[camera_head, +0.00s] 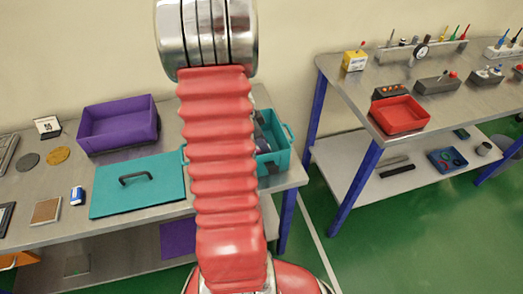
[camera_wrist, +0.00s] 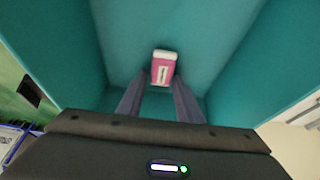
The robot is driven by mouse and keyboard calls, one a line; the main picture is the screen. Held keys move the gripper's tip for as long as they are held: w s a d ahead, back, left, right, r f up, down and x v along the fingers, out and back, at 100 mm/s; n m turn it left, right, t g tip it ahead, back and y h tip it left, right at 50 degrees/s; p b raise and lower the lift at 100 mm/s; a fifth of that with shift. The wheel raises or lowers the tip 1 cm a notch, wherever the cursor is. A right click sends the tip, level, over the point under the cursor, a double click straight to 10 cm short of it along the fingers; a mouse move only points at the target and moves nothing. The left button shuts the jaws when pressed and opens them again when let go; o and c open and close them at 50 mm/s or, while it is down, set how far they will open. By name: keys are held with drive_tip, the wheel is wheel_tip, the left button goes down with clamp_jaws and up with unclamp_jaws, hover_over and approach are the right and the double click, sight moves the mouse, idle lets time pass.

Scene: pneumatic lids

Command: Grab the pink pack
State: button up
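The pink pack (camera_wrist: 163,70), with a white top and a pale label, stands at the bottom of the teal bin in the wrist view. My gripper (camera_wrist: 161,80) reaches down into the bin with its two grey fingers apart. The pack shows between and just beyond the fingertips, with a small gap at each side; I cannot tell its exact depth against them. In the head view, the teal bin (camera_head: 287,133) is open on the left table, mostly behind my red arm. The pack is hidden there.
A teal lid (camera_head: 118,199) with a black handle lies on the left table (camera_head: 60,231), beside the bin. An open purple bin (camera_head: 118,138) stands behind it. The teal bin's walls (camera_wrist: 235,65) rise close around my gripper. A second table (camera_head: 345,90) holds a red tray (camera_head: 400,116).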

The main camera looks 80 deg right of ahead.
drive_tip(key=c, duration=0.7)
wheel_tip(320, 180, up, 10)
idle(0.5)
idle(0.4)
